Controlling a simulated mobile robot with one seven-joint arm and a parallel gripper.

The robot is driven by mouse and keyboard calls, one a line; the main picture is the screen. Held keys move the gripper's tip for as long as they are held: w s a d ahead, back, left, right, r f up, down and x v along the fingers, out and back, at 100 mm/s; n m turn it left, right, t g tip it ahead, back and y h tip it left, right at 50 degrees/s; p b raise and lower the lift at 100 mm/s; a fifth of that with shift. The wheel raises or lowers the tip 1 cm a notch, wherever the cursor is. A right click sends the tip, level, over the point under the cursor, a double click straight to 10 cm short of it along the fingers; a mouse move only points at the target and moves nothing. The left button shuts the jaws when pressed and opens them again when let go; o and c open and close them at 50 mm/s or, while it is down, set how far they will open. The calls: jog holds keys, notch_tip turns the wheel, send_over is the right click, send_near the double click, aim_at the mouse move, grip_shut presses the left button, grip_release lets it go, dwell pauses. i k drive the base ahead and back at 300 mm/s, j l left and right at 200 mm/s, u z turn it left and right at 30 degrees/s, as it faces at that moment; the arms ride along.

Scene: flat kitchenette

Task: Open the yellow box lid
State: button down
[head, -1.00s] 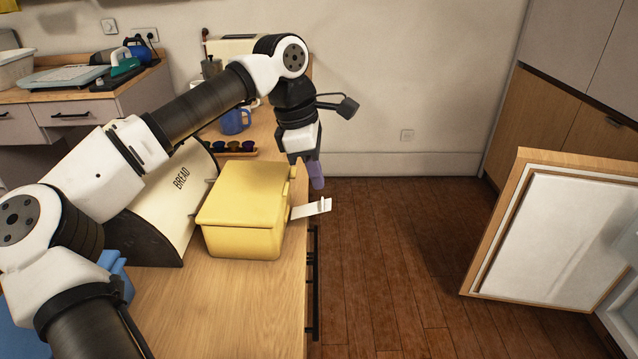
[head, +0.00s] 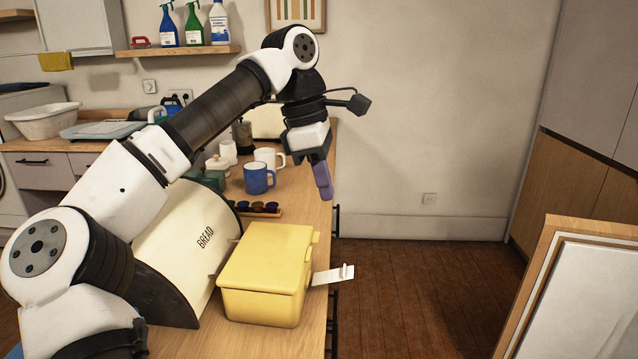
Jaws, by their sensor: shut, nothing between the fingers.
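The yellow box (head: 262,304) stands on the wooden counter, beside the cream bread bin. Its yellow lid (head: 268,257) lies shut on top, with a small raised part at its right edge. A white flat piece (head: 334,275) sticks out to the right of the box over the counter edge. My gripper (head: 324,192) points down above and behind the box's right side, near the counter's right edge. It is shut, empty and apart from the lid.
The bread bin (head: 190,255) stands close against the box's left. Behind are a small tray of coloured cups (head: 258,209), a blue mug (head: 258,178) and a white mug (head: 268,158). Floor between is clear.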

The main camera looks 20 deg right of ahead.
aim_at(269, 257)
jog(key=k, duration=1)
